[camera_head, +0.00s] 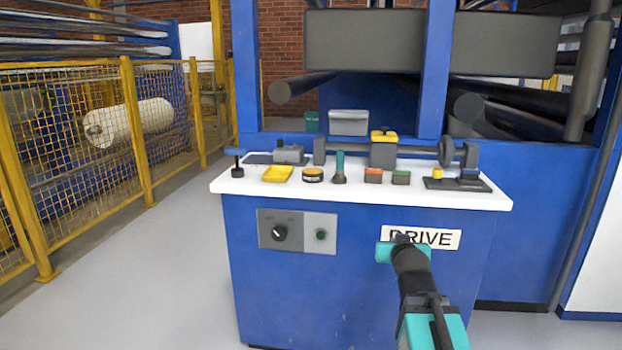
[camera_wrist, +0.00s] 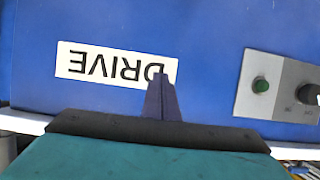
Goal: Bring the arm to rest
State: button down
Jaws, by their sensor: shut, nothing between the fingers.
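My gripper (camera_head: 402,238) is in front of the blue cabinet (camera_head: 350,285), at the height of the white DRIVE label (camera_head: 445,239), and covers part of its left side in the head view. In the wrist view my gripper (camera_wrist: 164,85) shows its fingers closed together with nothing between them. The fingertips overlap the end of the DRIVE label (camera_wrist: 90,64), which appears upside down there. I cannot tell whether the fingertips touch the cabinet face. My arm reaches up from the lower right in the head view.
A grey panel with a black knob (camera_head: 280,233) and a green button (camera_head: 321,235) is left of the label. The white worktop (camera_head: 225,184) above holds a yellow tray (camera_head: 278,174), a teal-handled tool (camera_head: 340,168) and several small items. A yellow fence (camera_head: 128,120) stands left; the floor (camera_head: 150,270) before it is clear.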

jog(key=s+a+f+g, duration=0.1)
jog(key=s+f+g, duration=0.1)
jog(key=f, duration=0.6)
jog(key=s+a+f+g, duration=0.1)
jog(key=f+g, duration=0.1)
jog(key=f, duration=0.6)
jog(key=s+a+f+n+g+y, duration=0.1)
jog(key=s+a+f+g, duration=0.3)
jog(key=s+f, duration=0.75)
jog(key=s+a+f+g+y, duration=0.1)
jog(key=s+f+g, duration=0.4)
jog(key=s+f, duration=0.7)
jog(key=s+r+g+p, duration=0.3)
jog(key=s+r+p, duration=0.3)
jog(key=s+p, duration=0.5)
jog(key=s+r+g+p, duration=0.2)
jog(key=s+r+p, duration=0.5)
jog(key=p, duration=1.6)
jog(key=s, duration=0.4)
jog(key=shift+s+g, duration=0.2)
jog(key=shift+g, duration=0.2)
